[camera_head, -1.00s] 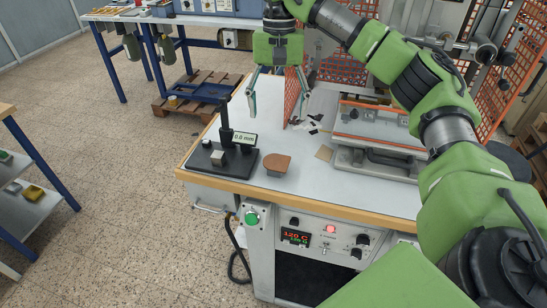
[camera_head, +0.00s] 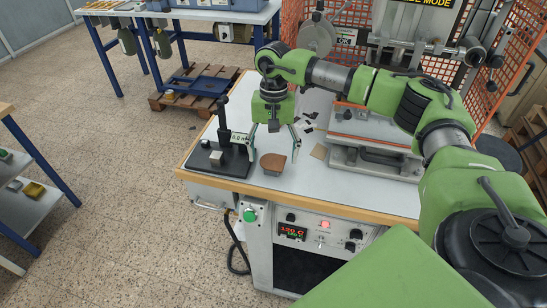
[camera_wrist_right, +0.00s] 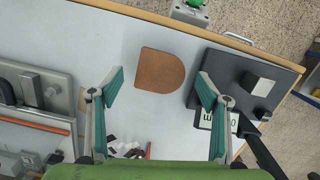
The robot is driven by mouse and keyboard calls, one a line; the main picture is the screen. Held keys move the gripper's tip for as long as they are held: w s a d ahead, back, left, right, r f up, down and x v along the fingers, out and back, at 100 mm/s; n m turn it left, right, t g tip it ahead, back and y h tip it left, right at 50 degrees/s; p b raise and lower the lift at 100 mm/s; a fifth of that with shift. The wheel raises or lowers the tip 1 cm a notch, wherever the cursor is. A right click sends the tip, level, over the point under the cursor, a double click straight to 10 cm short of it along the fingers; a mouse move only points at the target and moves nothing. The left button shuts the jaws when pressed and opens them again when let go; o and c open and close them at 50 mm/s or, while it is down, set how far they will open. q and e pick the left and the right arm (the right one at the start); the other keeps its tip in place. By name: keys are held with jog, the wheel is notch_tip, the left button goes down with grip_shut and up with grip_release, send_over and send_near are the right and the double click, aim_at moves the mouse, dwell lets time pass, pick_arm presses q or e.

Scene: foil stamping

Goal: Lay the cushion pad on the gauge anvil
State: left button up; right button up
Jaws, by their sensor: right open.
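The cushion pad (camera_head: 273,163) is a brown piece with one rounded end and one straight edge, lying on the pale bench top. It also shows in the right wrist view (camera_wrist_right: 161,70). The gauge (camera_head: 226,164) has a black base, a post and a small display; a small metallic block, the anvil (camera_head: 217,157), stands on the base with nothing on it. It also shows in the right wrist view (camera_wrist_right: 262,86). My right gripper (camera_head: 273,150) is open and empty above the pad, its fingers on either side. My left gripper is not in view.
The gauge's post and display (camera_head: 239,139) stand close to my right gripper's left finger. A press carriage with an orange strip (camera_head: 376,138) sits to the right. A flat tan square (camera_head: 319,152) and black and white scraps lie nearby. The bench's wooden front edge (camera_head: 300,203) is clear.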

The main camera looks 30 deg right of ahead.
jog(key=shift+f+b, duration=0.35)
jog(key=shift+b, duration=0.05)
dwell(0.4)
jog(key=c, duration=0.8)
